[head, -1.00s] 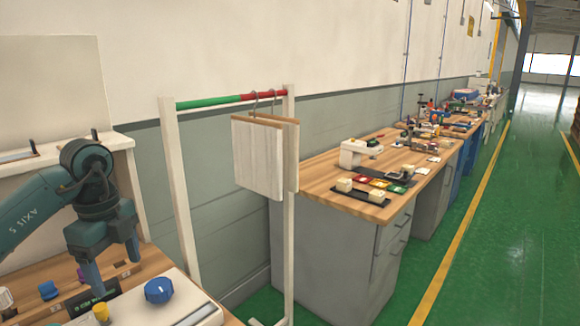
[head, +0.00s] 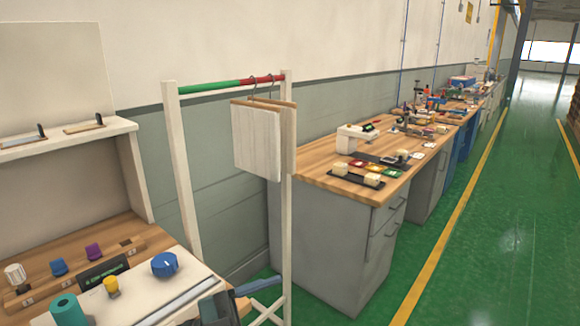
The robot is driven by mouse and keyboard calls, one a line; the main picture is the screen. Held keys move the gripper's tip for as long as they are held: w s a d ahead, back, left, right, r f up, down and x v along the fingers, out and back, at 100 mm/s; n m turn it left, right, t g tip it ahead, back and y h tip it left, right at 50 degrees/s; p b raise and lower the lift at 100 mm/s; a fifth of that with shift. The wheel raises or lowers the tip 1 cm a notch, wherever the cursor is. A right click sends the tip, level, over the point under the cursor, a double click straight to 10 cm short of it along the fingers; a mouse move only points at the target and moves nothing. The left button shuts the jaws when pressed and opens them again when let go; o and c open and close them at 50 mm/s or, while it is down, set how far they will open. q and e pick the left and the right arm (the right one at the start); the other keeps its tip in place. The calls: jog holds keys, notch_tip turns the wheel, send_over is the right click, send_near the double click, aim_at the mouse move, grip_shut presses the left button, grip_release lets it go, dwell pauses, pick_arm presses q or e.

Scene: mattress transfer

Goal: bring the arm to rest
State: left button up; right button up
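Neither of my grippers shows now. No part that I can be sure is my arm is in view; a dark grey-blue shape (head: 222,306) at the bottom edge is cut off, and I cannot tell what it is.
A white rack (head: 181,180) with a green and red rail (head: 232,85) stands beside the bench. Pale panels (head: 257,142) hang from it on hooks. Further right is a long workbench (head: 333,177) with many small items. The green floor (head: 490,260) at right is open.

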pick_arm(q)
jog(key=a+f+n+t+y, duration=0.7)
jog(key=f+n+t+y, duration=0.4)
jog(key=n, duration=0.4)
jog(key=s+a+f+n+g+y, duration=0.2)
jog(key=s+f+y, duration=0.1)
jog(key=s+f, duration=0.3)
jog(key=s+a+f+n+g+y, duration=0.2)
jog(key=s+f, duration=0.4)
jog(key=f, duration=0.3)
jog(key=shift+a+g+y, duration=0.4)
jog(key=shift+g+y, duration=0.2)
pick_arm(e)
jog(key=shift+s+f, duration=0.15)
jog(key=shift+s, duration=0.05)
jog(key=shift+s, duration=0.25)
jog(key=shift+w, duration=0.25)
